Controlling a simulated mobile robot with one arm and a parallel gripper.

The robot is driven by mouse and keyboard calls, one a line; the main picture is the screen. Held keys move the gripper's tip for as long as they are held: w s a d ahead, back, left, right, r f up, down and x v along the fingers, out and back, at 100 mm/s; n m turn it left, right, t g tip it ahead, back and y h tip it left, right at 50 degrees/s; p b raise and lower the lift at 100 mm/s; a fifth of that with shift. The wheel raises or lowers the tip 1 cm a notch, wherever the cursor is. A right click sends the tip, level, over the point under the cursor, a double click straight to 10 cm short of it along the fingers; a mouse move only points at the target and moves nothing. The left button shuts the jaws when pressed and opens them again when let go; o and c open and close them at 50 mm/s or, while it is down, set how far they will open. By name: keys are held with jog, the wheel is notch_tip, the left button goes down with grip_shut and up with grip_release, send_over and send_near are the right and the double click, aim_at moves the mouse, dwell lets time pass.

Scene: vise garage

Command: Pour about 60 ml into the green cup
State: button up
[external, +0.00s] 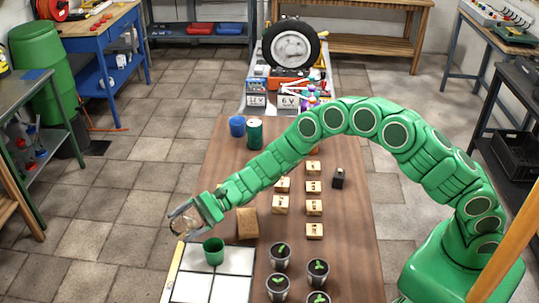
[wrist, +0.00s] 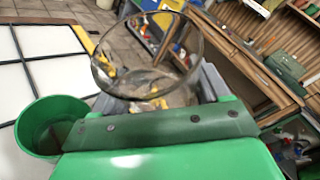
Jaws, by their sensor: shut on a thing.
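My gripper (external: 184,220) is shut on a clear glass vessel (wrist: 148,52) and holds it above the table's left edge. In the external view the glass (external: 181,228) is small and hard to make out. I cannot tell how much liquid is in it or its exact tilt. The green cup (external: 213,252) stands upright on a white panel, just below and right of my gripper in the external view. In the wrist view the green cup (wrist: 48,122) is at the lower left, apart from the glass. Its bottom is hidden there, and no liquid shows inside.
The white panel (external: 234,261) has dark dividing lines and a yellow strip (external: 174,268) along its left side. A brown block (external: 247,222) stands close to the cup. Several potted seedlings (external: 279,255) and labelled wooden blocks (external: 314,207) lie to the right. Two cans stand farther back.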

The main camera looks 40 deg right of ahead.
aim_at(180, 231)
jog(key=shift+f+m, duration=0.2)
jog(key=shift+m, duration=0.1)
jog(key=shift+w, duration=0.15)
jog(key=shift+w+a+f+m+h+b, duration=0.1)
jog(key=shift+w+m+h+b, duration=0.05)
jog(key=shift+m+h+b, duration=0.2)
dwell(1.0)
jog(key=shift+w+a+f+m+g, duration=0.1)
jog(key=shift+w+a+m+g, duration=0.1)
jog(key=shift+m+g, duration=0.1)
jog(key=shift+w+a+f+m+g+h, duration=0.1)
jog(key=shift+w+f+m+h, duration=0.1)
jog(key=shift+f, duration=0.35)
jog(key=shift+w+f+m+g+h, duration=0.15)
jog(key=shift+f+m, duration=0.1)
jog(key=shift+f, duration=0.35)
jog(key=shift+w+a+f+m+g+h, duration=0.1)
jog(key=shift+w+f+m+h, duration=0.1)
jog(key=shift+f, duration=0.35)
jog(key=shift+w+a+f+m+g+h+b, duration=0.15)
jog(key=shift+w+a+m+g+h+b, duration=0.2)
jog(key=shift+m, duration=0.55)
jog(key=shift+w+f+m+h, duration=0.15)
jog(key=shift+w+m+h, duration=0.05)
jog(key=shift+m+h, duration=0.15)
jog(key=shift+g, duration=0.4)
